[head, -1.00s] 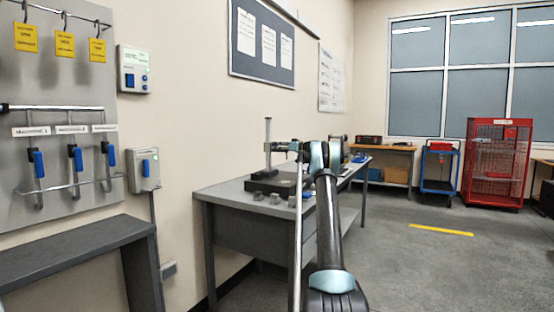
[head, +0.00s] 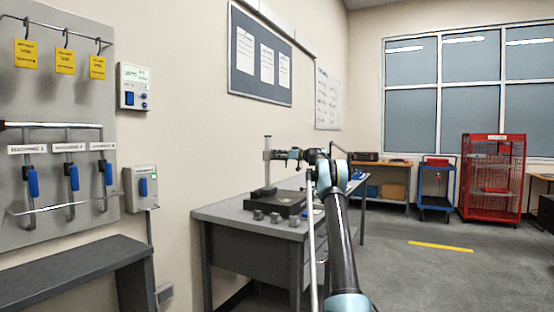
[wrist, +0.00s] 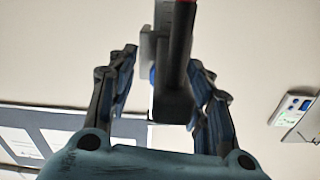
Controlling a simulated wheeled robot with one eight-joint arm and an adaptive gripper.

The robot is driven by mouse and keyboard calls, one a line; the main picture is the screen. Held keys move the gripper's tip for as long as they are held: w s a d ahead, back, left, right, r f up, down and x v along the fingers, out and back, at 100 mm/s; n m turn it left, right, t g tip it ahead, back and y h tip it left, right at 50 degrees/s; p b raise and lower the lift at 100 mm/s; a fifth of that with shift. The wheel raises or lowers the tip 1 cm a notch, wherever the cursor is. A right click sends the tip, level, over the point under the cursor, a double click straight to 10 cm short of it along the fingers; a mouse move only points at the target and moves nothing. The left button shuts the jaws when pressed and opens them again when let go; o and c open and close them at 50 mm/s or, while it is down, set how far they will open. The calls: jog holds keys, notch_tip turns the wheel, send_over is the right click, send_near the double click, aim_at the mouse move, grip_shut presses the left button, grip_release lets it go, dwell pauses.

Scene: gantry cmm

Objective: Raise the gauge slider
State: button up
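The height gauge stands on the grey workbench in the head view. Its upright column (head: 267,170) rises from a dark base. My gripper (head: 284,154) is at the upper part of the column, at the end of my outstretched arm, and hides most of the slider there. In the wrist view a dark grey block, seemingly the gauge slider (wrist: 172,106), lies between the two fingers of my gripper (wrist: 165,60). The fingers stand apart, with a visible gap on each side of the block. A dark and red bar passes in front of it.
The workbench (head: 232,215) also holds a dark plate (head: 288,198) and several small grey pieces near its front edge. A wall panel with blue-handled levers (head: 73,178) and a low grey shelf (head: 70,275) are at left. Open floor lies at right.

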jog(key=v, duration=1.2)
jog(key=shift+f, duration=0.1)
jog(key=s+a+f+m+g+h, duration=0.1)
jog(key=s+a+f+g+h, duration=0.15)
jog(key=s, duration=1.15)
jog(key=s+a+f+m+g+h, duration=0.1)
jog(key=s+a+f+m+h, duration=0.2)
jog(key=s, duration=1.2)
jog(key=s+a+f+g+h, duration=0.2)
jog(key=s+a+f, duration=0.15)
jog(key=s, duration=1.05)
jog(key=s+d+f+m+h, duration=0.2)
jog(key=s+d+f, duration=0.1)
jog(key=s+f, duration=0.7)
jog(key=s+d+f+m+g+h, duration=0.1)
jog(key=s+d+f+h, duration=0.2)
jog(key=s+f, duration=0.7)
jog(key=s+d+f+m+g+h, duration=0.1)
jog(key=s+d+f+m+h, duration=0.1)
jog(key=s+f, duration=0.8)
jog(key=s+d, duration=0.1)
jog(key=s, duration=0.7)
jog(key=shift+s+m+h, duration=0.25)
jog(key=shift+m+h, duration=0.05)
jog(key=shift+h, duration=0.05)
jog(key=shift+w, duration=0.1)
